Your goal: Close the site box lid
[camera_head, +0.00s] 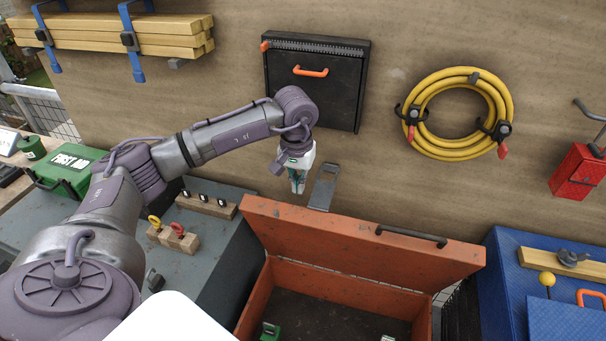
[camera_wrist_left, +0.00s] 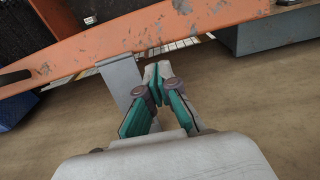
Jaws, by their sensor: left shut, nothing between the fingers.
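The orange site box (camera_head: 255,305) stands open at the bottom middle of the head view. Its lid (camera_head: 345,245) is raised and leans back toward the wall, with a dark handle (camera_head: 411,237) along its upper edge. My left gripper (camera_head: 298,188) is shut and empty, pointing down behind and above the lid's upper edge, left of a grey metal bracket (camera_head: 324,187). In the left wrist view the shut fingers (camera_wrist_left: 154,84) are near the lid's edge (camera_wrist_left: 150,30) and the bracket (camera_wrist_left: 120,80). I cannot tell whether they touch either one. My right gripper is not in view.
A grey worktop (camera_head: 200,245) with small blocks (camera_head: 207,205) and a green first aid box (camera_head: 70,168) lies left. A blue surface (camera_head: 510,290) lies right. A black panel (camera_head: 315,85) and a yellow hose (camera_head: 420,100) hang on the wall. Small green and white items lie inside the box.

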